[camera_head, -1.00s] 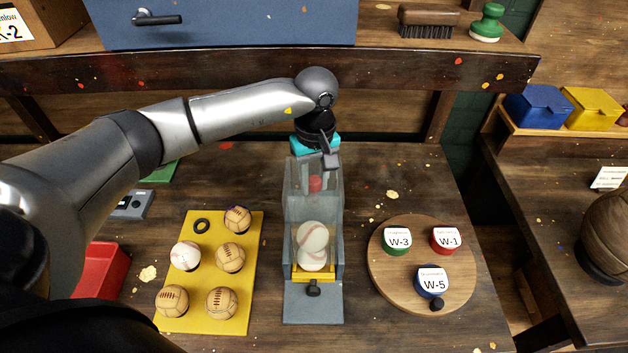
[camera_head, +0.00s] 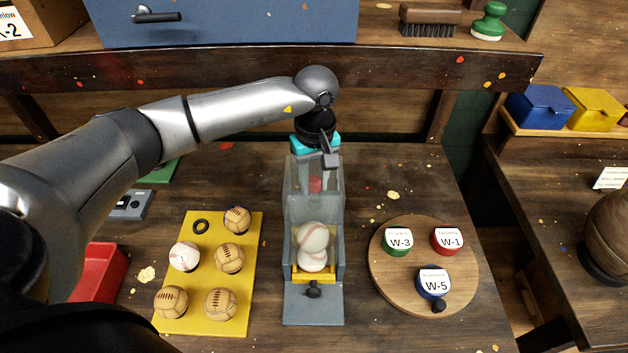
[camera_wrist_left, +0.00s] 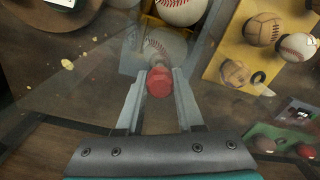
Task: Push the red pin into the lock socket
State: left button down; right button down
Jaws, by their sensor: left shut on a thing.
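The red pin (camera_head: 315,184) shows through the clear upper part of the grey case (camera_head: 314,304), behind two stacked baseballs (camera_head: 313,240). My left gripper (camera_head: 317,174) reaches down to the rear of the case, with its teal palm above it. In the left wrist view, its two grey fingers are shut on the red pin (camera_wrist_left: 159,82), with the pin's red end between the fingertips. A baseball shows just beyond the pin there. I cannot make out the lock socket; the pin and fingers may hide it. My right gripper is not in view.
A yellow board (camera_head: 194,318) with several balls and a black ring lies left of the case. A round wooden board (camera_head: 400,287) with three labelled lids lies to its right. A shelf with a blue drawer unit (camera_head: 228,22) stands behind.

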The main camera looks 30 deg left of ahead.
pick_arm(q)
jog(key=shift+d+f+b, duration=0.15)
jog(key=shift+f+b, duration=0.05)
jog(key=shift+b, duration=0.15)
dwell(0.8)
jog(key=shift+s+f+b, duration=0.2)
jog(key=shift+f+b, duration=0.2)
jog(key=shift+b, duration=0.05)
dwell(0.5)
dwell(0.5)
jog(key=shift+f+b, duration=0.75)
jog(key=shift+b, duration=0.2)
jog(key=shift+r, duration=0.2)
dwell(0.4)
jog(key=shift+w+r+p, duration=0.15)
jog(key=shift+r+p, duration=0.4)
jog(key=shift+r, duration=0.15)
jog(key=shift+w+d+r, duration=0.15)
jog(key=shift+r, duration=0.5)
dwell(0.7)
jog(key=shift+f+b, duration=0.25)
jog(key=shift+b, duration=0.15)
